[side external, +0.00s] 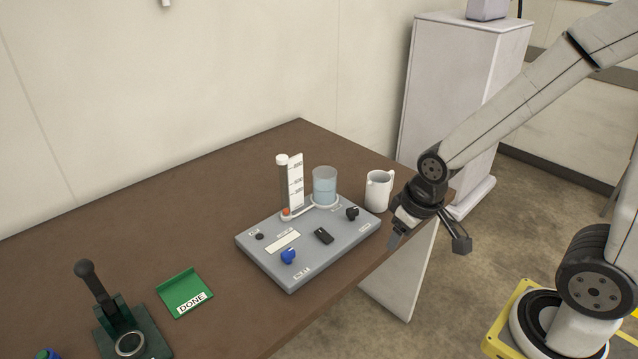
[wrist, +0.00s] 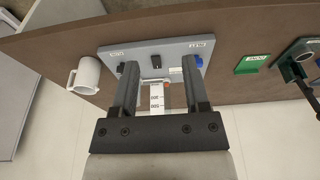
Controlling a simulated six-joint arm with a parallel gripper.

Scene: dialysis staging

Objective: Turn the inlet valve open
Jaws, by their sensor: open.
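A grey panel (side external: 262,258) lies on the brown table and carries the controls. A blue knob (side external: 288,256) sits near its front edge, and a black knob (side external: 352,213) near its right end. Their printed labels are too small to read surely, so I cannot tell which is the inlet valve. In the wrist view the blue knob (wrist: 199,61) shows beside the right finger and the black knob (wrist: 120,68) beside the left one. My gripper (side external: 428,243) is open and empty, right of the panel and apart from it, by the table edge; its fingers (wrist: 160,68) frame the panel.
On the panel stand a black switch (side external: 324,236), a scaled column (side external: 296,180) and a beaker of bluish liquid (side external: 325,186). A white mug (side external: 378,191) stands close to my gripper. A green DONE tray (side external: 184,292) and a lever press (side external: 118,320) stand at left.

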